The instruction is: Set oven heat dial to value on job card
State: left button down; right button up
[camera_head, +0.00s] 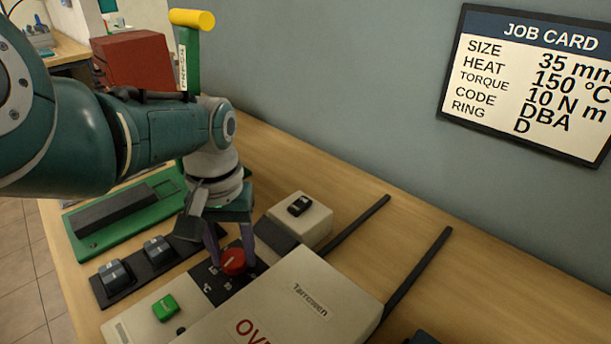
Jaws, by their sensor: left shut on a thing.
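The job card (530,78) hangs on the wall at the upper right and reads HEAT 150 °C, along with other values. The oven (290,300) is a cream box on the bench at the bottom centre, its lettering cut off by the frame edge. Its red heat dial (233,262) sits on a dark scale panel (208,280) marked °C. My left gripper (232,264) points down and is shut on the red dial. Its fingers hide part of the dial and scale, so I cannot read the setting. My right gripper is not in view.
A green button (165,307) is left of the scale panel. A box with a black switch (300,205) stands behind the dial. Two dark knobs (115,274) and a green tray (110,222) are at left. Dark rails (418,270) lie on the bench at right.

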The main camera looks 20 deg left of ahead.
pick_arm(q)
jog(key=m, duration=0.5)
jog(key=shift+r+m, duration=0.1)
jog(key=shift+m, duration=0.2)
jog(key=m, duration=1.2)
jog(key=shift+m, duration=0.3)
jog(key=m, duration=0.5)
jog(key=shift+m, duration=0.3)
jog(key=shift+c, duration=1.5)
grip_release()
